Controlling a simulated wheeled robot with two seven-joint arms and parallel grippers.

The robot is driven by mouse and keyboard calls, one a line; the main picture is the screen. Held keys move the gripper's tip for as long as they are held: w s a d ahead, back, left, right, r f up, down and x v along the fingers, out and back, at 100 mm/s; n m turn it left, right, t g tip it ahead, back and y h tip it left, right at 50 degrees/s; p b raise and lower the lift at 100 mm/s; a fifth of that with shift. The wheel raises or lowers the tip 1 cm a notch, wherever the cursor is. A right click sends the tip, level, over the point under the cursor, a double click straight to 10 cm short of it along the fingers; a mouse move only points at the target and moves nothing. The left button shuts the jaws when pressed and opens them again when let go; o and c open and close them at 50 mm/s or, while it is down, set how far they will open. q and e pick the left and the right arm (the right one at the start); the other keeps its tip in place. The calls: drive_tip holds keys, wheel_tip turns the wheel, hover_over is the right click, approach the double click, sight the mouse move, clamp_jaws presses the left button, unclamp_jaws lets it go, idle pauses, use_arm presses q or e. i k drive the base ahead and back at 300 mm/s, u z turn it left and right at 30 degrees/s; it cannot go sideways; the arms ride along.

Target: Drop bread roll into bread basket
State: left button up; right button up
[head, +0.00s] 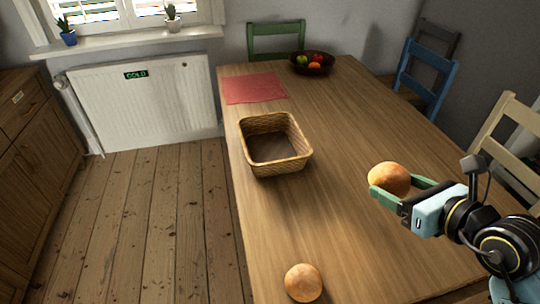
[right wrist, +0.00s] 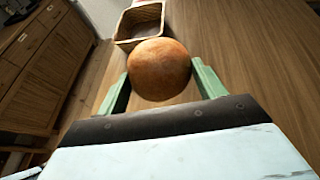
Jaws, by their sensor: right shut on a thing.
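My right gripper (head: 404,188) is shut on a round golden-brown bread roll (head: 389,178) and holds it above the right side of the table. In the right wrist view the roll (right wrist: 159,69) sits between the two green fingers (right wrist: 160,82). The wicker bread basket (head: 296,161) stands on the table, to the left of the held roll, and looks empty. It also shows beyond the roll in the right wrist view (right wrist: 127,41). A second bread roll (head: 303,283) lies on the table near its front edge. My left gripper is not in view.
The wooden table (head: 345,220) is clear between basket and gripper. A red placemat (head: 253,88) and a dark fruit bowl (head: 312,68) are at the far end. Chairs, including a blue one (head: 427,77), stand along the right side.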

sight(254, 158)
drive_tip(key=k, duration=1.15)
drive_tip(key=u, duration=0.8)
drive_tip(key=i, duration=0.8)
drive_tip(key=u, duration=0.45)
drive_tip(key=i, duration=1.1)
drive_tip(key=z, duration=0.75)
